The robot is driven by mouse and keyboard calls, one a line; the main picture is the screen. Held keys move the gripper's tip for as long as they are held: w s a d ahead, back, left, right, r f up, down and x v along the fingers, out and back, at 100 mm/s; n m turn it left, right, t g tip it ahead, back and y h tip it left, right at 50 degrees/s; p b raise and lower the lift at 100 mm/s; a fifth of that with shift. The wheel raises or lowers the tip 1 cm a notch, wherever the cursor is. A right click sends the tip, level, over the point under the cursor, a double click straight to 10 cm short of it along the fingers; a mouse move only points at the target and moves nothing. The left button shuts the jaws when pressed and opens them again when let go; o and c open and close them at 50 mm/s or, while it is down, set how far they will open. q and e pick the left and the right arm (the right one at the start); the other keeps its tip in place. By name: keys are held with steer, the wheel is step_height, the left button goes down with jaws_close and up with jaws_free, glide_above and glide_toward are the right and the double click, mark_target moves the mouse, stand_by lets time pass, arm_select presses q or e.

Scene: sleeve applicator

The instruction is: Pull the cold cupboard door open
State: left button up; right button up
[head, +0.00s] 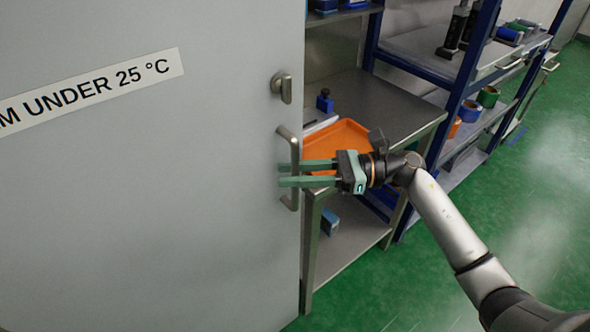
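The cold cupboard door (150,200) is a large flat grey panel filling the left of the head view. It carries a white label ending "M UNDER 25 °C" (95,90). A vertical metal bar handle (293,199) sits near its right edge, with a small lock fitting (282,88) above. My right gripper (281,174) reaches in from the right at the handle's lower half. Its two green fingers are apart, one above the other in the picture, and cross the bar. I cannot tell whether they touch it. My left gripper is not in view.
A steel bench (390,99) stands right of the door, with an orange tray (342,140) on it behind my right gripper. Blue-framed shelving (468,85) with rolls and bottles stands beyond. Green floor (540,190) is clear at the right.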

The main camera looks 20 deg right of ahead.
jaws_close()
stand_by(1.4)
